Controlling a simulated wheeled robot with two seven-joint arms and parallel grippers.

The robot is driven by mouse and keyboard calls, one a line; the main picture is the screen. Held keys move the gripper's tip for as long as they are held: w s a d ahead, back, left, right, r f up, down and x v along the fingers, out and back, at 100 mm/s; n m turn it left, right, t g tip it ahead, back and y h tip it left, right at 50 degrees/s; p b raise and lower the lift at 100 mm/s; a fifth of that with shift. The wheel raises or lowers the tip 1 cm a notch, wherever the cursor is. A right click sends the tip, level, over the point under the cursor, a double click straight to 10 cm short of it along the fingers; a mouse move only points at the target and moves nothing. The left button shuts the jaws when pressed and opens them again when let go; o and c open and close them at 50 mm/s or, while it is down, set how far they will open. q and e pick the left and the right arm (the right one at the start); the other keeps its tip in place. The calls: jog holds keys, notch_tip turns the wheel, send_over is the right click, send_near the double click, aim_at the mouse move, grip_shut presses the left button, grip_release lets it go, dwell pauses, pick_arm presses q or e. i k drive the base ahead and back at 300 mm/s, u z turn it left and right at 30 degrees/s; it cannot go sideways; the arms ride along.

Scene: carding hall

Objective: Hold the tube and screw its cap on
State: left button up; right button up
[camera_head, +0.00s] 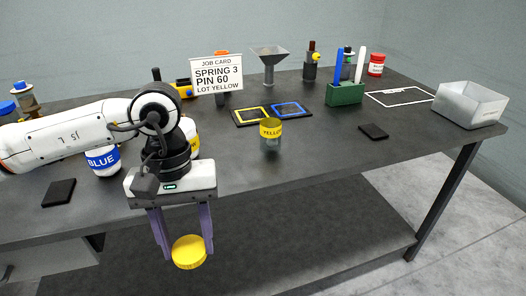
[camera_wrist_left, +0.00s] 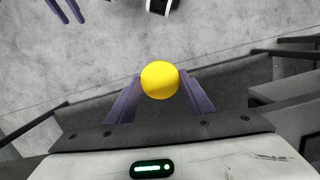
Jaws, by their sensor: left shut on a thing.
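A clear tube (camera_head: 270,146) with a yellow band reading YELLOW stands upright on the table, its top open. My left gripper (camera_head: 184,246) is shut on a round yellow cap (camera_head: 189,252), held out past the table's front edge, to the left of the tube and nearer me. The cap also shows between the fingertips in the left wrist view (camera_wrist_left: 160,80). My right gripper (camera_wrist_left: 74,21) shows only as two purple fingers at the top left of the left wrist view, with a gap and nothing seen between them.
A BLUE-labelled jar (camera_head: 103,161) and a partly hidden yellow-banded one stand by my left arm. Behind the tube are a job card (camera_head: 217,75), a mat with two coloured squares (camera_head: 253,117) and a green holder (camera_head: 345,95).

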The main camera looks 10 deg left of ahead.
aim_at(271, 110)
jog(key=z, duration=0.05)
jog(key=k, duration=0.15)
jog(key=z, duration=2.65)
jog(key=k, duration=1.1)
jog(key=u, duration=2.2)
